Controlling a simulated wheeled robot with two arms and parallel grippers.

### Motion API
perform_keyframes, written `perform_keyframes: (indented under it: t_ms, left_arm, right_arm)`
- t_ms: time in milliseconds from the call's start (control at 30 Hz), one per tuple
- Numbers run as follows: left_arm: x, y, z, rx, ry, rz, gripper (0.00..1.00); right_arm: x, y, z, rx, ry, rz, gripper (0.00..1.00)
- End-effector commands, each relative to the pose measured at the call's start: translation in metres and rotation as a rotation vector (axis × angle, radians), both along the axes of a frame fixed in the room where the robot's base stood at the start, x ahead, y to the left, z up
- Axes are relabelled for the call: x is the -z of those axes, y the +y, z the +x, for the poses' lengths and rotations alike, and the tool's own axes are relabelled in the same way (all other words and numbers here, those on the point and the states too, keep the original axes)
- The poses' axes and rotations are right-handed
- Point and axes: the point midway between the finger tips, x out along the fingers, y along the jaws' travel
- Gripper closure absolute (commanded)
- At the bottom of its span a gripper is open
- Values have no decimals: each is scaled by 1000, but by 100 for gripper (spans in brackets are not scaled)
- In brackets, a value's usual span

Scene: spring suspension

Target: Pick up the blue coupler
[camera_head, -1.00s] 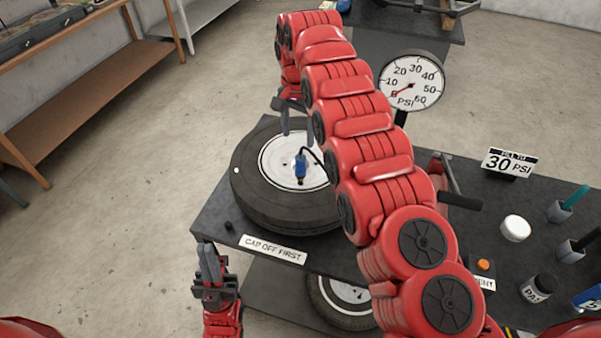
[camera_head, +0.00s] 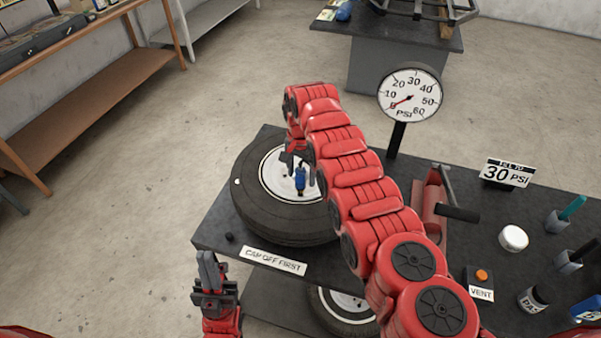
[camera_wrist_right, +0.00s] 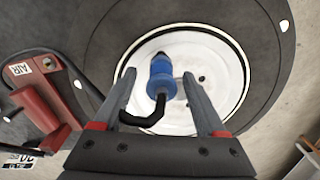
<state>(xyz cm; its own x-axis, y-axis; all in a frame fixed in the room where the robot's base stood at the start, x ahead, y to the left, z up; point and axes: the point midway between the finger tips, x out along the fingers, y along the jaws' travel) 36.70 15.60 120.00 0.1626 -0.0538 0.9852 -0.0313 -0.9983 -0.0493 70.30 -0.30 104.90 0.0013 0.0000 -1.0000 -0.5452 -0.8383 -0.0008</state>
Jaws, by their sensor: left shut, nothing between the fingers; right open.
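The blue coupler (camera_head: 300,178) stands on the white hub of the black tyre (camera_head: 270,222), which lies flat on the dark bench. In the right wrist view the coupler (camera_wrist_right: 161,78) has a black hose end bending from it. My right gripper (camera_head: 301,180) is open above the wheel, its fingers on either side of the coupler; in the wrist view its fingertips (camera_wrist_right: 160,78) flank it with gaps, and I cannot tell any contact. My left gripper (camera_head: 208,258) is shut and empty, in front of the bench's left front edge.
A gauge (camera_head: 409,95) on a post stands behind my right arm. The "CAP OFF FIRST" label (camera_head: 273,261) lies at the front edge.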

Motion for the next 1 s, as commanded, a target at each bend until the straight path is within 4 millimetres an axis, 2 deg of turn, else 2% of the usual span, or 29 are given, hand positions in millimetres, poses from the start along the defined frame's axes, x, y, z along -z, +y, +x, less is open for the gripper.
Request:
perform_keyframes:
  t_ms: [33,100,433,833,1000]
  left_arm:
    - [5,0,0,0,2,0,100]
    - [6,0,0,0,2,0,100]
    - [6,0,0,0,1,0,100]
    - [6,0,0,0,1,0,100]
    - [6,0,0,0,1,0,100]
  right_arm:
    - [10,1,-2,-1,6,-2,26]
    - [14,1,-1,-2,1,0,26]
    - [17,1,0,-1,0,0,26]
    - [17,1,0,-1,0,0,98]
    - [17,1,0,-1,0,0,100]
